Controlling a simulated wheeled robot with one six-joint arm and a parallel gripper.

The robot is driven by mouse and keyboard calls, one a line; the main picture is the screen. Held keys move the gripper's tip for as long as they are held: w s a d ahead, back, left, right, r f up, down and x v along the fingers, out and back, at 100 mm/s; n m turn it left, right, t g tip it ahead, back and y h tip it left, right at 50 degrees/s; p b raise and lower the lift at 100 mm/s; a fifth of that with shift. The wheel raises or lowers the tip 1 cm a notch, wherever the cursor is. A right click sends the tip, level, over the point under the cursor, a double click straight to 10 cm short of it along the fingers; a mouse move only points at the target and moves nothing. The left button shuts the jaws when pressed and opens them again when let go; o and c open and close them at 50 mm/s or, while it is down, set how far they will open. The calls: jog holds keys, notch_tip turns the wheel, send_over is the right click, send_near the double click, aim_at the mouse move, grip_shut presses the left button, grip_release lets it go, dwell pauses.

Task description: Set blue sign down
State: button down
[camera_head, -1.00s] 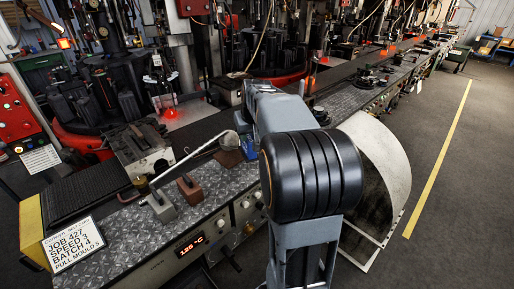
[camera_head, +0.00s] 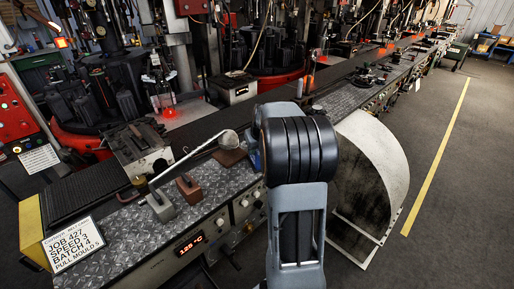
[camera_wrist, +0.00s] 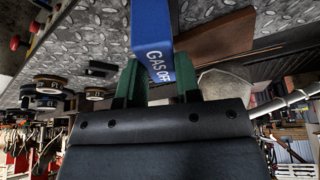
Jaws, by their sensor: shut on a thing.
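The blue sign (camera_wrist: 152,30) carries white "GAS OFF" lettering and stands between the green fingers of my gripper (camera_wrist: 158,84) in the wrist view. My gripper is shut on it. The sign's far end runs out of the top of that view, so I cannot tell whether it touches the diamond-plate bench top (camera_wrist: 95,30). In the head view a small blue patch of the sign (camera_head: 254,159) shows beside my arm, over the bench (camera_head: 215,185); my arm hides my gripper there.
A brown block (camera_wrist: 215,38) lies close beside the sign; it also shows in the head view (camera_head: 230,157). A long-handled ladle (camera_head: 228,139) lies just behind. Two small handled blocks, grey (camera_head: 161,208) and brown (camera_head: 190,189), stand left. The plate between them and the sign is clear.

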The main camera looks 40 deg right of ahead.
jog(key=shift+f, duration=0.1)
jog(key=c, duration=0.8)
grip_release()
jog(key=shift+r, duration=0.3)
jog(key=v, duration=1.2)
jog(key=s+a+f+n, duration=0.1)
jog(key=s+a+f, duration=0.2)
jog(key=s+a, duration=0.2)
jog(key=s+a+f+n+y, duration=0.1)
jog(key=s+a+f, duration=0.2)
jog(key=a, duration=0.7)
jog(key=s+a+f+n, duration=0.1)
jog(key=s+a+f, duration=0.2)
jog(key=s+a, duration=0.4)
jog(key=shift+a+g, duration=0.4)
jog(key=shift+a, duration=0.3)
jog(key=shift+s, duration=0.1)
